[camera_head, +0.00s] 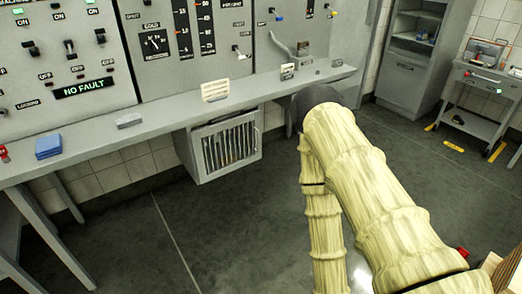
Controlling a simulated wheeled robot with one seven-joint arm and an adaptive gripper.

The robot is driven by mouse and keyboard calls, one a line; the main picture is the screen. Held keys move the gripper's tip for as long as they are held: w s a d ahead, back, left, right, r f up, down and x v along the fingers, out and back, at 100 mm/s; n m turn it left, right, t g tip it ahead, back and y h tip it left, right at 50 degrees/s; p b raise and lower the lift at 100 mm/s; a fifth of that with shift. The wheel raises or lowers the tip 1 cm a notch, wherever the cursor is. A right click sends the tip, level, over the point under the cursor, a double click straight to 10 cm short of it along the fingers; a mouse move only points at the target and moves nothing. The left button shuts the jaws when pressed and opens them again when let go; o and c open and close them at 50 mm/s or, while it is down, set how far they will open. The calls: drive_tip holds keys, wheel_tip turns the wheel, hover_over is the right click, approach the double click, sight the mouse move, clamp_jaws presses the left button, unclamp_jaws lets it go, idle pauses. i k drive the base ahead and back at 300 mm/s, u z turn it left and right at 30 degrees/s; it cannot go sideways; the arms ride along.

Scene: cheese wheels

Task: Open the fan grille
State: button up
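The fan grille (229,144) is a pale grey framed panel with dark vertical bars. It is on the front of a box under the console shelf, left of the picture's middle, and looks closed. A small handle-like part (256,138) shows at its right edge. My arm, in a pale ribbed cover, reaches up from the lower right to a dark end near the shelf, right of the grille and apart from it in the picture. My gripper is not visible, so its opening and anything in it cannot be seen.
The console shelf (105,137) runs above the grille, with a blue box (48,146) and small cards on it. The floor (215,235) in front of the grille is clear. A grey cabinet (405,78) and a trolley (478,92) stand at the right.

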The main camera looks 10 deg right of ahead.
sight(196, 135)
drive_tip(key=z, duration=0.15)
drive_tip(key=i, duration=1.05)
drive_tip(key=u, duration=0.25)
